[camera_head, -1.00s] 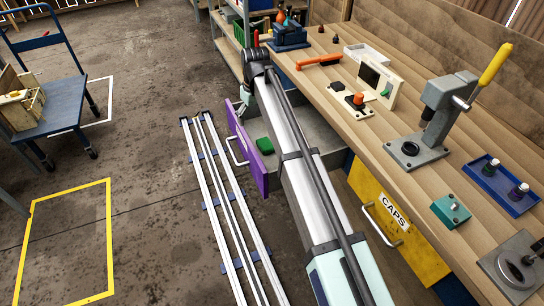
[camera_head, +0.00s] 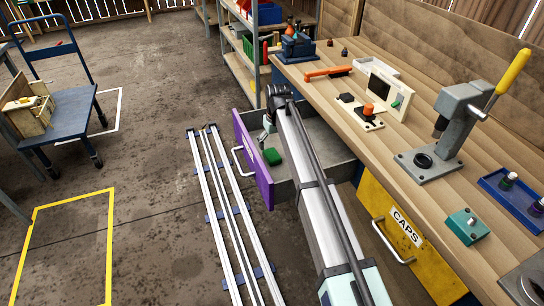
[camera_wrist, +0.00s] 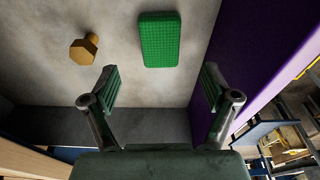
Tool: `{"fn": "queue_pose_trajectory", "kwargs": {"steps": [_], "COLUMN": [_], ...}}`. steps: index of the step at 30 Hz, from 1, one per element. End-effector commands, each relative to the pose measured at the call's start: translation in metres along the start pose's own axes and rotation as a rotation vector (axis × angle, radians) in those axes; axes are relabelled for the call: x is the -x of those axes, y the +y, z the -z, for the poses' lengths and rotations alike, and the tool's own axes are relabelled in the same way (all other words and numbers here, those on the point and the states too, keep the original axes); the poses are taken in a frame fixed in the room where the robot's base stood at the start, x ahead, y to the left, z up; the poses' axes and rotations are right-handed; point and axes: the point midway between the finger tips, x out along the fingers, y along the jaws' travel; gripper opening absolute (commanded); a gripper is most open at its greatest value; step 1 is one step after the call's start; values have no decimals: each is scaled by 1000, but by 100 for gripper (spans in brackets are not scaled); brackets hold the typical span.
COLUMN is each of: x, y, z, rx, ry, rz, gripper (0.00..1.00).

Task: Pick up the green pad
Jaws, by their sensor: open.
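The green pad (camera_head: 272,156) lies flat on the floor of an open drawer with a purple front (camera_head: 252,160). In the wrist view the green pad (camera_wrist: 159,40) is a textured rounded rectangle, ahead of and between my gripper's fingers, apart from them. My gripper (camera_wrist: 160,87) is open and empty. In the head view my gripper (camera_head: 266,134) is partly hidden by my arm, over the drawer near the purple front. A brass-coloured hex-headed bolt-like piece (camera_wrist: 84,49) lies in the drawer left of the pad in the wrist view.
The purple wall is close to the right finger in the wrist view. The wooden workbench (camera_head: 330,92) holds a press (camera_head: 440,130), an orange-handled tool (camera_head: 328,73) and a blue tray (camera_head: 512,195). A yellow CAPS drawer (camera_head: 400,235) is below it. Floor rails (camera_head: 225,215) run left of the drawer.

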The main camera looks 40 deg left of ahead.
Motion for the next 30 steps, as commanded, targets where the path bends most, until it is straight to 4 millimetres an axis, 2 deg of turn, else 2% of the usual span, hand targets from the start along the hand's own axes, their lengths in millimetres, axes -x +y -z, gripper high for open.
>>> {"fn": "queue_pose_trajectory", "kwargs": {"steps": [3,11,21,29,30], "x": [-12,-24,-65,-69,-69], "y": [0,0,0,0,0], "z": [0,0,1,0,0], "rx": [0,0,0,0,0], "ry": [0,-1,-1,1,1], "rz": [0,0,0,0,0], "gripper": [86,86,86,86,76]}}
